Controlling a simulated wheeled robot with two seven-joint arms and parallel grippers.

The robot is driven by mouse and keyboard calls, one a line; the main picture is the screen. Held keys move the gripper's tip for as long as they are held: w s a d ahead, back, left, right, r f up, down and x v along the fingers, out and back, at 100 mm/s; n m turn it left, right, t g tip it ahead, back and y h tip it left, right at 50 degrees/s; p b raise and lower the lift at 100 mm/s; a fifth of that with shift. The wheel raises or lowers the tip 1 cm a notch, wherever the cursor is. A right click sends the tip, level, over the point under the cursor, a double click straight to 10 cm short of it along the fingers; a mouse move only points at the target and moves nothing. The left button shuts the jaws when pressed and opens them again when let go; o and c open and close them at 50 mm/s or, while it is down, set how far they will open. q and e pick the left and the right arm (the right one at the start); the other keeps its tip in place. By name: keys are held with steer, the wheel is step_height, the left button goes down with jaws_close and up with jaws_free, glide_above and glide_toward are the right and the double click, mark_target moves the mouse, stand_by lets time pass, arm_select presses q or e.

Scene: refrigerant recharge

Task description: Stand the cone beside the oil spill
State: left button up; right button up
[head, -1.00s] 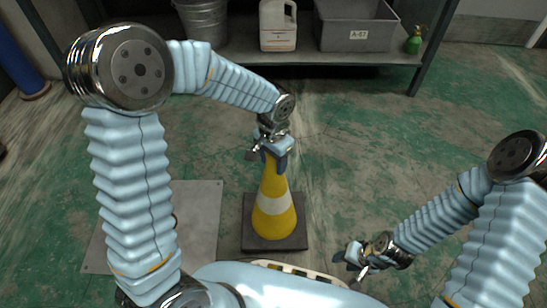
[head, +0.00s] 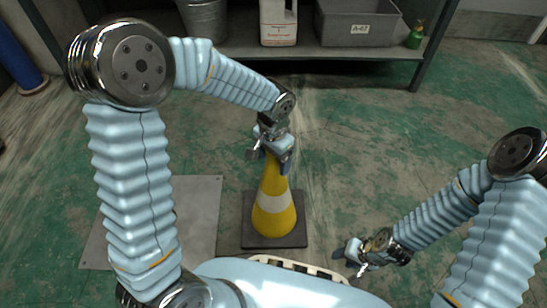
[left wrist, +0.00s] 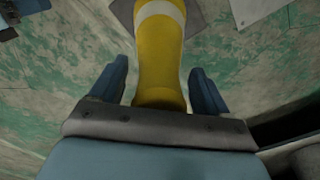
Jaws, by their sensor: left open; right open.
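The yellow cone (head: 273,222) with a white band stands upright on its dark square base (head: 292,238) on the floor. My left gripper (head: 270,156) is at the cone's top from above, with its fingers open. In the left wrist view the cone (left wrist: 160,60) stands between the two blue fingers, with a gap on each side. My right gripper (head: 352,259) is open and empty, low at the right of the cone. I cannot make out an oil spill; my left arm hides part of the floor.
A flat grey plate (head: 202,215) lies on the floor left of the cone, partly behind my left arm. A shelf at the back holds a metal bucket (head: 204,20), a white jug (head: 278,25), a grey bin (head: 357,28) and a green bottle (head: 415,36). The green floor at right is clear.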

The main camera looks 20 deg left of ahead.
arm_select(q)
step_height(320, 180, up, 11)
steer(key=shift+r+p, duration=0.1)
steer(key=shift+p, duration=1.15)
steer(key=shift+r, duration=0.5)
